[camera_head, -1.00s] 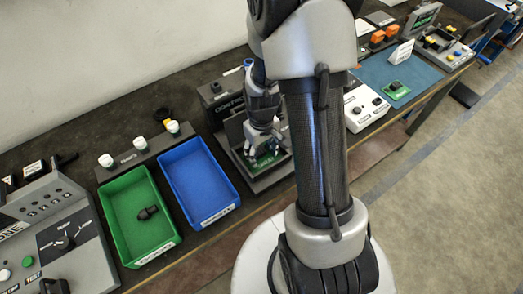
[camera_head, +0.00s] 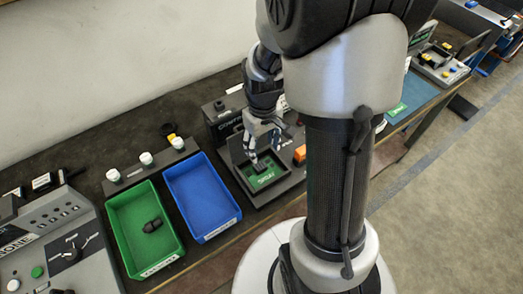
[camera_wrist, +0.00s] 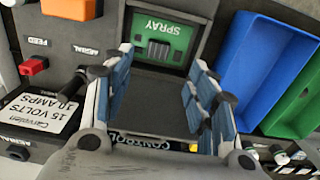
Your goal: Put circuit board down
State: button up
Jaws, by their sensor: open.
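The green circuit board marked SPRAY (camera_head: 264,180) lies in the square recess of a dark fixture (camera_head: 284,190). In the wrist view the same board (camera_wrist: 163,42) shows at the top centre, beyond the fingertips. My gripper (camera_head: 262,146) is just above and behind the board in the head view. In the wrist view my gripper (camera_wrist: 161,62) has its two blue-padded fingers wide apart, with nothing between them. The fingers appear clear of the board.
A blue bin (camera_head: 202,231) and a green bin (camera_head: 159,257) holding a dark part stand left of the fixture. An orange block (camera_head: 299,153) sits close on its right. Another green board (camera_head: 397,109) lies on the blue mat.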

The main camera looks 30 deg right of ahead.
jog(key=s+a+r+t, duration=0.2)
jog(key=s+a+r, duration=0.3)
jog(key=r, duration=0.4)
jog(key=s+a+r+t, duration=0.2)
jog(key=s+a+r, duration=0.3)
jog(key=s+r, duration=0.3)
notch_tip(320, 180, up, 2)
jog(key=shift+s+a+r+t, duration=0.25)
jog(key=shift+s+a+t, duration=0.05)
